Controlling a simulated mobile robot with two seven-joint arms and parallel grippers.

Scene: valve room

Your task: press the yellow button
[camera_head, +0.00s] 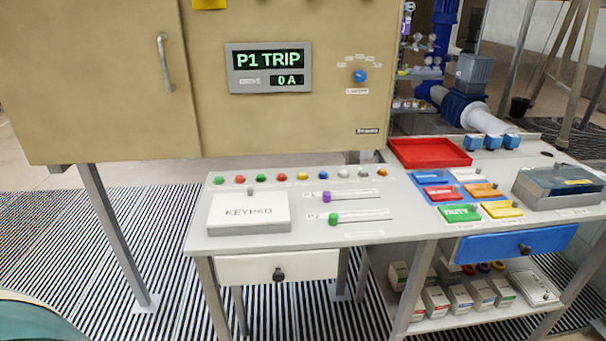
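The yellow button (302,176) is a small round cap in a row of coloured buttons along the back of the grey worktop. A red button (282,177) is just to its left and a blue button (323,175) just to its right. Nothing covers the yellow button. Neither of my grippers shows in the head view.
A lidded keypad box (248,212) and two sliders, purple (327,197) and green (334,218), lie in front of the buttons. The beige cabinet (290,130) overhangs behind. A red tray (430,153) and coloured blocks are to the right.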

